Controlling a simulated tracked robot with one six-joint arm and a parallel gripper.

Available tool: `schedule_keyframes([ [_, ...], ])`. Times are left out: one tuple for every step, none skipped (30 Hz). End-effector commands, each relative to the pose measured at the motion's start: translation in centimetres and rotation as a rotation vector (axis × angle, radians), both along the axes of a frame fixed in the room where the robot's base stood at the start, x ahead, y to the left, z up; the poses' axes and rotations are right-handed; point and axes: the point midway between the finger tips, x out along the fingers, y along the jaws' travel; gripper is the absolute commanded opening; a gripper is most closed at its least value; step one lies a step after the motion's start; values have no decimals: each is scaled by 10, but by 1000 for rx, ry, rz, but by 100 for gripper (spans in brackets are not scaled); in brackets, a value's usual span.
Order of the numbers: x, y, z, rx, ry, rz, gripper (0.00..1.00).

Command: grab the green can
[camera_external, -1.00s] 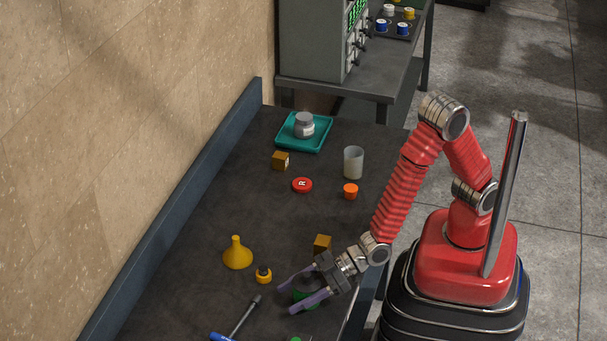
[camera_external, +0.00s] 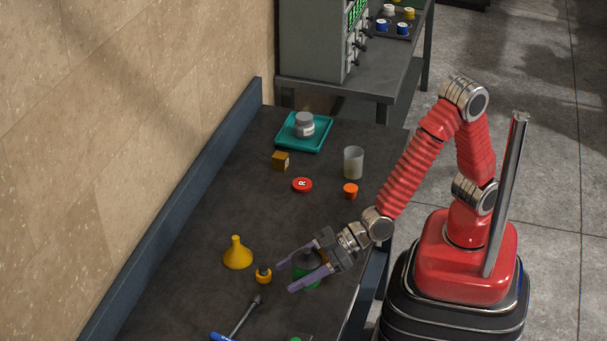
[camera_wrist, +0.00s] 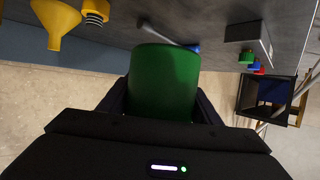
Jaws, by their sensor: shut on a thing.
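The green can (camera_external: 308,277) is between the two purple-grey fingers of my gripper (camera_external: 305,270) near the right edge of the bench. In the wrist view the green can (camera_wrist: 164,80) fills the middle, with a finger along each side. My gripper is shut on the can. The can's dark top shows between the fingers in the external view. Whether it is clear of the bench is hard to tell.

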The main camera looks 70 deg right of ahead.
Motion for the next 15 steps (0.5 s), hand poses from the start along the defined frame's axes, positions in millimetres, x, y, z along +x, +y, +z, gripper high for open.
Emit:
schedule_keyframes([
  [0, 0, 7, 4, -2, -1, 29],
  [0, 0, 8, 3, -3, 0, 29],
  [0, 0, 10, 3, -2, 1, 29],
  [0, 0, 11, 2, -1, 1, 29],
  [0, 0, 12, 2, -1, 1, 29],
  [0, 0, 13, 2, -1, 1, 29],
  [0, 0, 13, 1, -1, 1, 29],
  [0, 0, 13, 1, -1, 1, 29],
  [0, 0, 13, 1, -1, 1, 29],
  [0, 0, 13, 1, -1, 1, 29],
  [0, 0, 13, 1, -1, 1, 29],
  [0, 0, 13, 1, -1, 1, 29],
  [0, 0, 13, 1, -1, 1, 29],
  [0, 0, 13, 1, -1, 1, 29],
  [0, 0, 13, 1, -1, 1, 29],
])
